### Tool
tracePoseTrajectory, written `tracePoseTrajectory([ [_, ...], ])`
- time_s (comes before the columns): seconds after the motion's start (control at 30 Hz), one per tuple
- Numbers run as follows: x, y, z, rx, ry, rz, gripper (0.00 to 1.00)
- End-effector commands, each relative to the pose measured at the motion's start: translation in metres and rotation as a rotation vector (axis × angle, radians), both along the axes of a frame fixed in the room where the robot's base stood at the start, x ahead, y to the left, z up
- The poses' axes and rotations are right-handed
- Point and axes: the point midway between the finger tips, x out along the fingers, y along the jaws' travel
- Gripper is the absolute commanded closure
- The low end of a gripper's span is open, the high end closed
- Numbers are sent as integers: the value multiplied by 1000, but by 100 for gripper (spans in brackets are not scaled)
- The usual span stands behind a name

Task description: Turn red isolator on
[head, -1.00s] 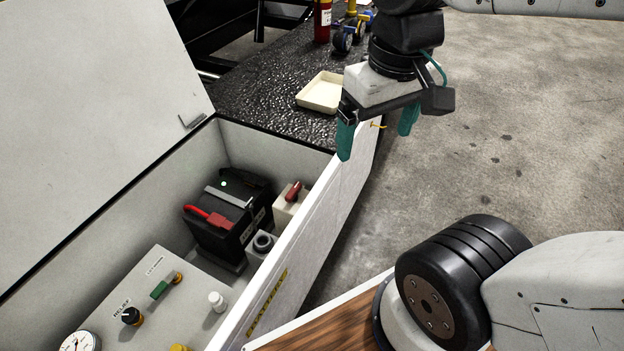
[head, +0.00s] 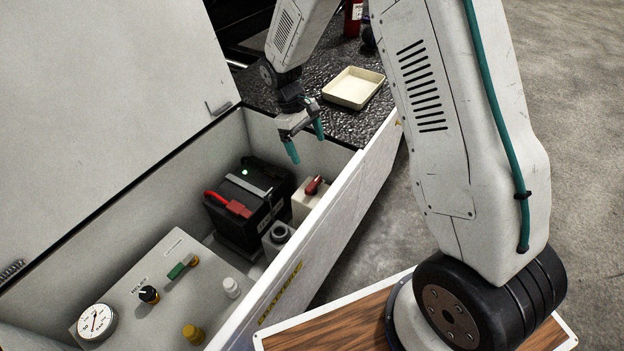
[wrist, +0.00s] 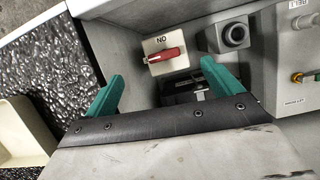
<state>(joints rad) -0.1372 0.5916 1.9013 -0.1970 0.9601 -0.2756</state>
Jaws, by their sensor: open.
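The red isolator handle (head: 314,184) sits on top of a pale box (head: 305,203) inside the open battery compartment, beside the black battery (head: 248,200). In the wrist view the red handle (wrist: 164,55) lies roughly crosswise on its white plate, with lettering that reads "ON" upside down above it. My gripper (head: 306,146) is open and empty, above the far end of the compartment, apart from the isolator. In the wrist view its teal fingers (wrist: 158,82) are spread, with the isolator ahead between and beyond them. Part of the battery is hidden in the wrist view.
A grey socket (head: 280,234) stands close to the isolator box. A panel with a gauge (head: 97,322), knobs and a green switch (head: 177,270) is nearer. The raised lid (head: 110,90) is at left, and the compartment's front wall (head: 340,210) at right. A cream tray (head: 353,88) lies behind.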

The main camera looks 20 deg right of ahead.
Motion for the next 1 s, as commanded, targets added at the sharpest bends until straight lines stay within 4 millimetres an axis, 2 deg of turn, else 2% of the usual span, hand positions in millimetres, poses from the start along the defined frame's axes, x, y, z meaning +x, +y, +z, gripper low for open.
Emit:
tracePoseTrajectory([
  [0.03,4,3,-21,-3,21,19,9],
  [0.1,9,5,-42,-4,38,41,9],
  [0.2,12,6,-61,-5,53,61,9],
  [0.37,11,6,-77,-6,61,73,9],
  [0.73,-6,-7,-128,-6,61,72,9],
  [1.0,-11,-10,-142,-5,59,71,9],
])
